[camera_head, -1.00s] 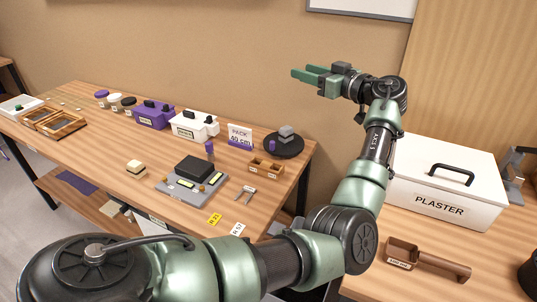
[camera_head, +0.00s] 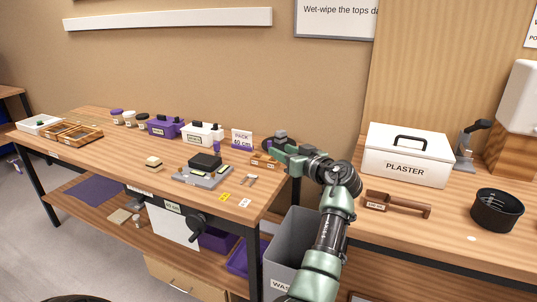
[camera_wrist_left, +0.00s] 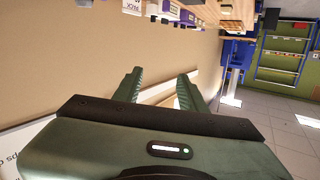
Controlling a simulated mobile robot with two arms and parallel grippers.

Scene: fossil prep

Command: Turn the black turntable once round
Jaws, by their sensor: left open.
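The black turntable (camera_head: 293,143) stands at the right back end of the long wooden table. A grey block (camera_head: 280,135) and a small purple piece (camera_head: 267,144) sit on it. My left gripper (camera_head: 279,152) is in front of the turntable in the head view and hides part of its disc. I cannot tell whether it touches the disc. In the left wrist view the two green fingers (camera_wrist_left: 160,75) are apart with nothing between them. The turntable does not show clearly there. My right gripper is not in view.
A PACK sign (camera_head: 241,139) and a small wooden compartment box (camera_head: 263,161) stand close to the turntable. A grey bin (camera_head: 289,245) stands below, between the tables.

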